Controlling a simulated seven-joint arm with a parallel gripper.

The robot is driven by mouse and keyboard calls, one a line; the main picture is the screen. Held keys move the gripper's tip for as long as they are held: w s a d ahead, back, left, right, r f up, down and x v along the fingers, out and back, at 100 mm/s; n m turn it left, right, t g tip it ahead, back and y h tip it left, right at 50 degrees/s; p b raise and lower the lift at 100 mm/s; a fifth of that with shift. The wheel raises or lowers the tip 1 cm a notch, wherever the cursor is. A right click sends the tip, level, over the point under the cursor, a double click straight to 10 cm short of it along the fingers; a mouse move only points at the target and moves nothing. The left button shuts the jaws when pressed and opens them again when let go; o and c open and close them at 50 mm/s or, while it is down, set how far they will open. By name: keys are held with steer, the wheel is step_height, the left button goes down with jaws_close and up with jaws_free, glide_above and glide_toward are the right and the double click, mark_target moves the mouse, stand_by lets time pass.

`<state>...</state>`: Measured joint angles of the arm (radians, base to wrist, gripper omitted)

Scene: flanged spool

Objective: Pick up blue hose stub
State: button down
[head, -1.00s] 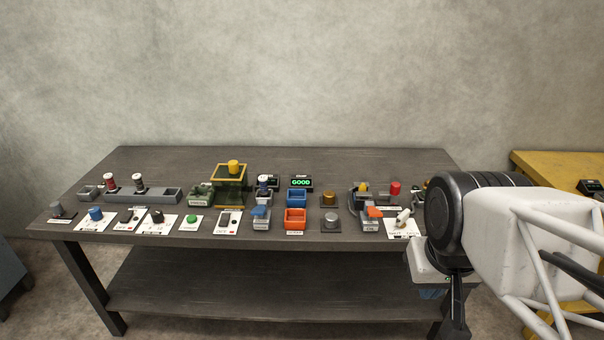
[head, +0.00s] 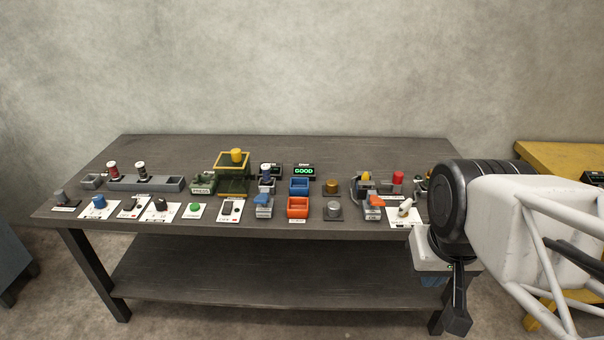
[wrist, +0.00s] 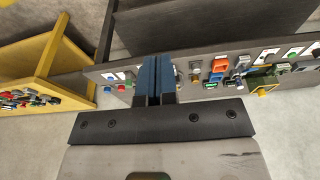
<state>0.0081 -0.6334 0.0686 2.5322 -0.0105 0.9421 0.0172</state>
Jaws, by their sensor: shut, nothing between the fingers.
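My gripper shows in the wrist view (wrist: 155,62) with its two blue fingers together and nothing between them. In the head view my arm's end hangs at the right front of the dark table, largely hidden behind the arm. I cannot tell a hose stub for certain. Small blue things on the table are a round blue piece (head: 98,202) on a white plate at the left and a blue-topped grey piece (head: 262,199) near the middle. A spool with a dark blue band (head: 265,170) stands behind the latter. My gripper is apart from all of these.
The dark table (head: 330,148) has a clear back strip. Its front is crowded with a blue bin (head: 299,187), an orange bin (head: 297,207), a grey trough (head: 160,184), a yellow-framed stand (head: 233,176) and a green GOOD display (head: 304,171). A yellow table (head: 555,160) stands at the right.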

steer(key=c, duration=0.7)
jaws_free()
steer(key=shift+o, duration=0.2)
